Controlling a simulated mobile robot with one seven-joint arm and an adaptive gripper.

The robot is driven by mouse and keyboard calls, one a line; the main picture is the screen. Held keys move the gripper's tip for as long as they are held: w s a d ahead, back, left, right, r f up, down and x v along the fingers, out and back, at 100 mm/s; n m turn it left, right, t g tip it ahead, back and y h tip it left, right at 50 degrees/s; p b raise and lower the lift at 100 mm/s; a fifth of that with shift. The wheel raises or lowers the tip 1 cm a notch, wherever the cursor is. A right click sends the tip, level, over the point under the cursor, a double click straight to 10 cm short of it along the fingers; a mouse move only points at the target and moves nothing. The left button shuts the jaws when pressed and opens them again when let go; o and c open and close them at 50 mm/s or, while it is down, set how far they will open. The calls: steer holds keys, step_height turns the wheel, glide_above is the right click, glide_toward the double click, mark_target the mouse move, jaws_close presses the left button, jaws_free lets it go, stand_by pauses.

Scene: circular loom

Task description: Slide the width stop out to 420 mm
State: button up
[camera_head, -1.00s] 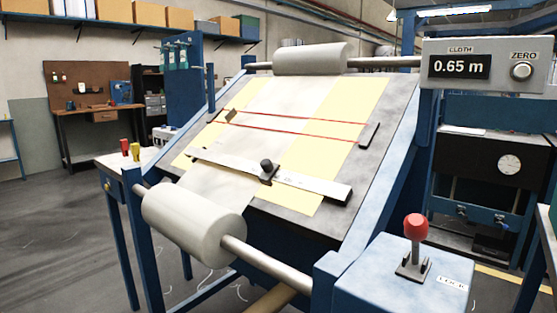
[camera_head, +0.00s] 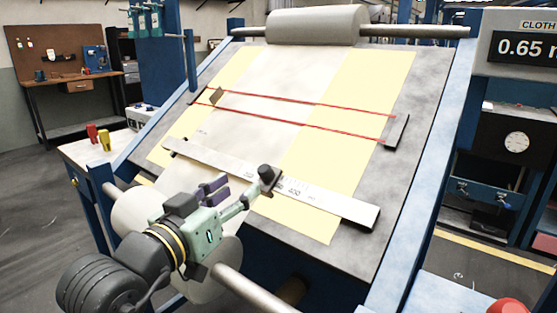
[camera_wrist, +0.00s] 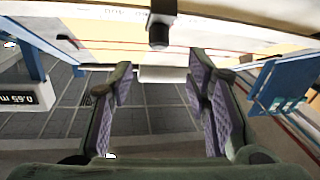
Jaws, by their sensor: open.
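The width stop (camera_head: 267,176) is a dark slider with a round knob on a pale ruler bar (camera_head: 335,201) that slants across the cloth board. Printed marks show on the bar beside it, one of which looks like 400 to the right of the stop. My gripper (camera_head: 240,189) is open, with purple-padded fingers, just to the left of the stop. In the wrist view the knob (camera_wrist: 159,28) stands beyond the fingertips, roughly centred between them, with nothing between the pads.
Two red cords (camera_head: 300,123) cross the yellow and pale cloth (camera_head: 375,80) above the bar. A pale lower roller (camera_head: 140,207) lies behind my arm. A red knob (camera_head: 508,306) is at the lower right. A display (camera_head: 524,49) reads about 0.65 m.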

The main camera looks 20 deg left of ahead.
mark_target(262, 171)
steer(key=w, duration=0.3)
steer(key=w+d+p, duration=0.1)
steer(key=w, duration=0.3)
steer(key=w+d+p, duration=0.1)
steer(key=w, duration=0.2)
steer(key=shift+w, duration=0.25)
steer(key=shift+a, duration=0.1)
jaws_close()
stand_by(0.6)
